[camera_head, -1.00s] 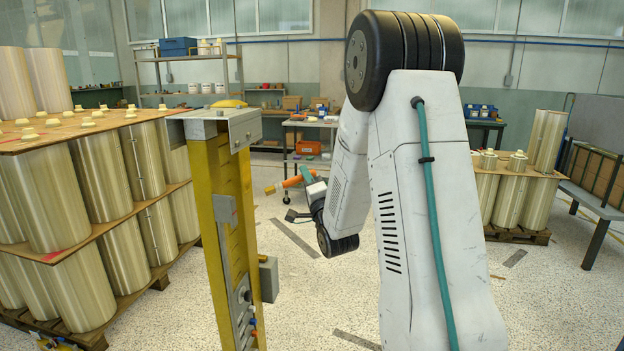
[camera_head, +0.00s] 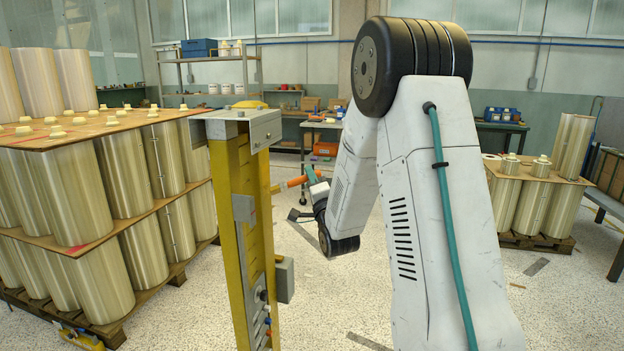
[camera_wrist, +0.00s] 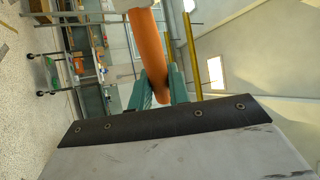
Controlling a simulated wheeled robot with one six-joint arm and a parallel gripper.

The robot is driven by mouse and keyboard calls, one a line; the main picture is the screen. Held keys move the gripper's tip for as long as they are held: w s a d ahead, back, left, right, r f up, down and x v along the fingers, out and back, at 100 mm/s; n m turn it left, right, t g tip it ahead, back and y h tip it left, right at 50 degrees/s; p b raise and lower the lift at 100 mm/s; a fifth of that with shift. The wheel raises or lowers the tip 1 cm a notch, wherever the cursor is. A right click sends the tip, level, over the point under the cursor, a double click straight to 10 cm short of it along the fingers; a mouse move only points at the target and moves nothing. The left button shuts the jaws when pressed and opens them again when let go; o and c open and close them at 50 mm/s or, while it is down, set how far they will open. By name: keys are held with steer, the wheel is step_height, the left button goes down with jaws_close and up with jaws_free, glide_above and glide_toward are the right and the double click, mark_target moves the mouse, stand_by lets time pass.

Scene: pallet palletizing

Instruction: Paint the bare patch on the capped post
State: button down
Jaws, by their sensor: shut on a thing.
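The capped post is a tall yellow post (camera_head: 238,240) with a grey metal cap (camera_head: 265,131), standing upright left of my arm in the head view. My gripper (camera_wrist: 158,88), with teal fingers, is shut on an orange rod-shaped tool (camera_wrist: 148,42) in the wrist view. The tool's far end is whitish and cut off by the frame. In the head view the orange tool (camera_head: 297,181) points left towards the post; its left end is near the post's edge, and I cannot tell whether they touch.
A loaded pallet (camera_head: 95,333) with tall pale cylinders stands close left of the post. Another loaded pallet (camera_head: 537,242) stands at right. Grey boxes (camera_head: 284,280) jut from the post. A shelf (camera_head: 212,87) and workbench (camera_head: 322,124) are behind. Speckled floor lies open between.

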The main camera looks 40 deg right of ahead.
steer(key=shift+w+a, duration=0.5)
steer(key=shift+w, duration=0.1)
stand_by(0.3)
steer(key=shift+w+a, duration=0.1)
steer(key=shift+a, duration=0.05)
stand_by(1.4)
steer(key=s+d, duration=0.3)
steer(key=s, duration=0.1)
steer(key=shift+s+d, duration=0.35)
steer(key=shift+d, duration=0.05)
steer(key=shift+d, duration=0.1)
stand_by(0.3)
